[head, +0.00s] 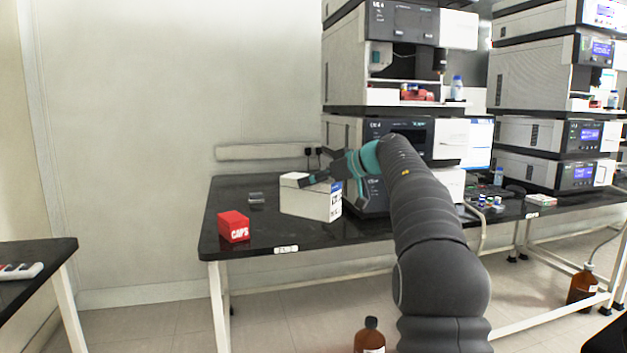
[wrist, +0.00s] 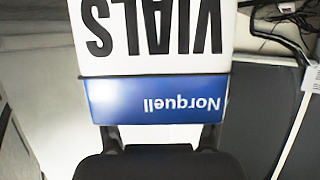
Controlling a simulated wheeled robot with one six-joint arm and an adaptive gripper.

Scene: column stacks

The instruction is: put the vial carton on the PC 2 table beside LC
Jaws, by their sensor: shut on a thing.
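The vial carton (head: 308,202) is a white box over the left part of the black table (head: 225,200), just left of the lower instrument stack. The wrist view shows its white face with VIALS in black and a blue Norquell band (wrist: 155,98), upside down in the picture. My gripper (head: 312,180) is shut on the carton, with dark fingers across its upper part. In the wrist view my gripper (wrist: 162,135) meets the blue-band end. I cannot tell whether the carton's underside touches the table. A small label (head: 286,249) is on the table's front edge.
A red CAPS box (head: 233,227) stands at the table's front left, with a small grey item (head: 256,198) behind it. The instrument stack (head: 398,130) rises right of the carton. A brown bottle (head: 370,336) stands low in front. Some tabletop between CAPS box and carton is bare.

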